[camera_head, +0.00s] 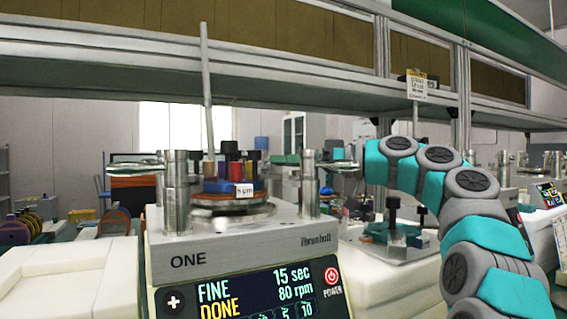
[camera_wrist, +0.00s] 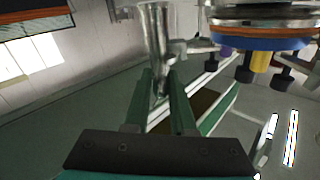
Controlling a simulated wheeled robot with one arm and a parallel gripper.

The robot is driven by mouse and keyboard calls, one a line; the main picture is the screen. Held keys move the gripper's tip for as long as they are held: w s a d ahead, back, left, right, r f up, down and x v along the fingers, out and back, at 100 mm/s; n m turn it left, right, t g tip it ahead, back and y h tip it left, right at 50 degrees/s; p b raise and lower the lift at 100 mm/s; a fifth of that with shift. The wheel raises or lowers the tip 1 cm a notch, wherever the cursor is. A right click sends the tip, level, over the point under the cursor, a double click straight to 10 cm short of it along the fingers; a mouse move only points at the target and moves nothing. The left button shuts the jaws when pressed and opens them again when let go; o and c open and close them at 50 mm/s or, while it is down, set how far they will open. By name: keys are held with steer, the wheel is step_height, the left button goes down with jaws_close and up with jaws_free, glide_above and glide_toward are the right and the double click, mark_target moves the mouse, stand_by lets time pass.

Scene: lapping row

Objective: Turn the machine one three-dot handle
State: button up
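Machine ONE (camera_head: 240,255) stands in the head view, its display reading FINE, DONE, 15 sec, 80 rpm. Metal posts rise at its left (camera_head: 177,190) and right (camera_head: 308,183). Between them is a round plate with a blue and orange rim (camera_head: 225,187) and several coloured handles with dark tops (camera_head: 230,150). Dots on a handle cannot be made out. My gripper (camera_head: 338,166) is beside the right post. In the wrist view its two green fingers (camera_wrist: 164,80) are apart, with a tapered metal post (camera_wrist: 156,35) beyond and partly between them; contact is unclear. The handles (camera_wrist: 262,60) are off to the right there.
A thin upright rod (camera_head: 206,85) stands behind the plate. A shelf beam (camera_head: 100,75) crosses above. White padded blocks (camera_head: 70,275) lie at the left. Another machine (camera_head: 390,245) stands behind at the right, partly hidden by my arm.

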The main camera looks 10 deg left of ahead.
steer(key=o, duration=0.4)
steer(key=shift+s+d, duration=0.2)
steer(key=shift+d, duration=3.7)
steer(key=shift+c, duration=0.3)
